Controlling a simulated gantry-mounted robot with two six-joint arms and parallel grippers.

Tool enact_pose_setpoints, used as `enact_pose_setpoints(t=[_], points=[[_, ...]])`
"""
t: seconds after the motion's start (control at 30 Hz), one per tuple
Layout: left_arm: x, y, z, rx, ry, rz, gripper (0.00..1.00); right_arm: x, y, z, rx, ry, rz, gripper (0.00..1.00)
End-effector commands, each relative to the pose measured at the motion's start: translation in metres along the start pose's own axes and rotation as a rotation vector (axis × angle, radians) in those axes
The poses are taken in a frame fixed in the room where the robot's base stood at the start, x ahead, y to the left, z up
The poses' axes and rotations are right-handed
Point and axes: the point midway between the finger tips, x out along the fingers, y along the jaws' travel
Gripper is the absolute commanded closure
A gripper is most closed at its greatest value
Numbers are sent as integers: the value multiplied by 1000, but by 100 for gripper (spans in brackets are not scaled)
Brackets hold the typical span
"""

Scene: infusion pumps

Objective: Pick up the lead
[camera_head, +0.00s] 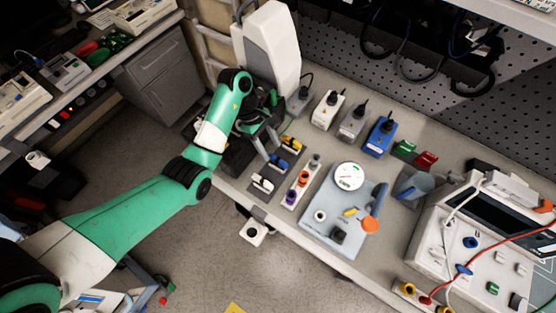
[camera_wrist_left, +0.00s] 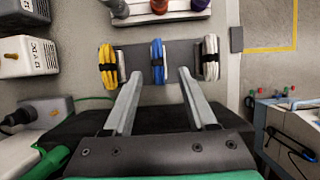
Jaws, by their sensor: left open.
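Three coiled leads lie in a row on a dark mat (camera_wrist_left: 133,56) on the bench. They are a yellow lead (camera_wrist_left: 108,66), a blue lead (camera_wrist_left: 157,62) and a white lead (camera_wrist_left: 210,58), each bound with a black band. In the head view the yellow lead (camera_head: 291,143), blue lead (camera_head: 278,162) and white lead (camera_head: 262,183) run along the bench edge. My left gripper (camera_wrist_left: 160,72) is open and empty, its fingers pointing at the row. In the wrist view the blue lead appears between the fingertips, just ahead of them. My right gripper is out of view.
A white strip with coloured knobs (camera_head: 300,183) and a grey panel with a round dial (camera_head: 345,205) stand right of the leads. Several labelled boxes, including a blue one (camera_head: 380,136), line the back. A large white device (camera_head: 470,240) stands at right.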

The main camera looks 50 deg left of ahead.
Motion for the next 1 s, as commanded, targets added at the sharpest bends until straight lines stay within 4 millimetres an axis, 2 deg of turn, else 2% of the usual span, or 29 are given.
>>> enact_pose_setpoints(t=[0.17, 0.3, 0.5, 0.7, 0.77, 1.0], points=[[5, 0, 0, 1, 0, 1, 43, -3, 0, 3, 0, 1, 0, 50], [25, 2, -1, 3, 0, 0, 43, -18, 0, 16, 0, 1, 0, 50], [52, 2, 1, 2, 1, 0, 43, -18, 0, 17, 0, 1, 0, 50], [53, 2, 1, 1, 1, 2, 43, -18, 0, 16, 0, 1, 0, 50], [53, 2, 1, 1, 1, 2, 50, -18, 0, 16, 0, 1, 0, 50], [52, 2, 1, 1, 1, 2, 93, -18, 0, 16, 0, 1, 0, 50]])
